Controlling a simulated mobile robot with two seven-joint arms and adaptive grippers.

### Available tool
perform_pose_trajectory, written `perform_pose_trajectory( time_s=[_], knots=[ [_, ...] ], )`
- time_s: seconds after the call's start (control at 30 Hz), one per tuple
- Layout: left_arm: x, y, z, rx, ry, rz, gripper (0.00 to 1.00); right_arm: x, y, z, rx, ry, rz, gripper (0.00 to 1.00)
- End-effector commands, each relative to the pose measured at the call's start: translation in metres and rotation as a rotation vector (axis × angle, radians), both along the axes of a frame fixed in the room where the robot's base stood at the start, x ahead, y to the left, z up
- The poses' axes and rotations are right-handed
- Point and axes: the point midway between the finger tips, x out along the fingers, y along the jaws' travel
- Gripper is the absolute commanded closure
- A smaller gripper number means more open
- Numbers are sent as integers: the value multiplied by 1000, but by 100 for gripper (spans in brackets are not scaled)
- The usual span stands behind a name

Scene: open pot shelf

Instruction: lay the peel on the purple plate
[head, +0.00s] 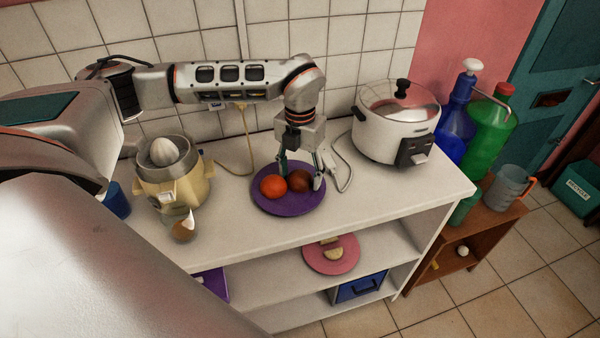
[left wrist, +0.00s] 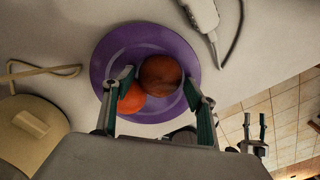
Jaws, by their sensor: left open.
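The purple plate (head: 272,207) lies on the white counter top and also shows in the left wrist view (left wrist: 110,52). On it are an orange-red round fruit (head: 272,187) and, touching or close beside it, a darker brown-red round piece (head: 299,181); I cannot tell whether either is the peel. My left gripper (head: 303,180) is open and low over the plate. In the left wrist view, its fingers stand either side of the darker piece (left wrist: 160,74). A brown and white shell-like piece (head: 184,227) stands by the juicer. My right gripper (left wrist: 255,130) is open, apart from the counter.
A cream juicer (head: 175,187) stands left of the plate, with a blue cup (head: 117,201) beside it. A white rice cooker (head: 385,135) stands right, its cable near the plate. A pink plate (head: 342,263) with pale pieces is on the shelf below. The counter front is mostly clear.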

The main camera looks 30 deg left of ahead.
Motion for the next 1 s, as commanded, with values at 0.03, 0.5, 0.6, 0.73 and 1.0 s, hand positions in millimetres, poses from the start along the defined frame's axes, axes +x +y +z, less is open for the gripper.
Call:
perform_pose_trajectory(
  time_s=[0.03,0.5,0.6,0.73,1.0],
  knots=[
    [0,0,2,0,-1,0,43,0,0,0,0,1,0,60],
    [1,0,79,0,-5,0,43,-1,0,-3,0,2,1,60],
    [1,0,96,0,-4,1,43,-1,0,-3,0,1,1,60],
    [1,0,113,0,-2,0,43,0,0,-2,1,-1,1,60],
    [0,0,123,0,1,0,43,0,0,-1,1,-3,0,60]
  ],
)
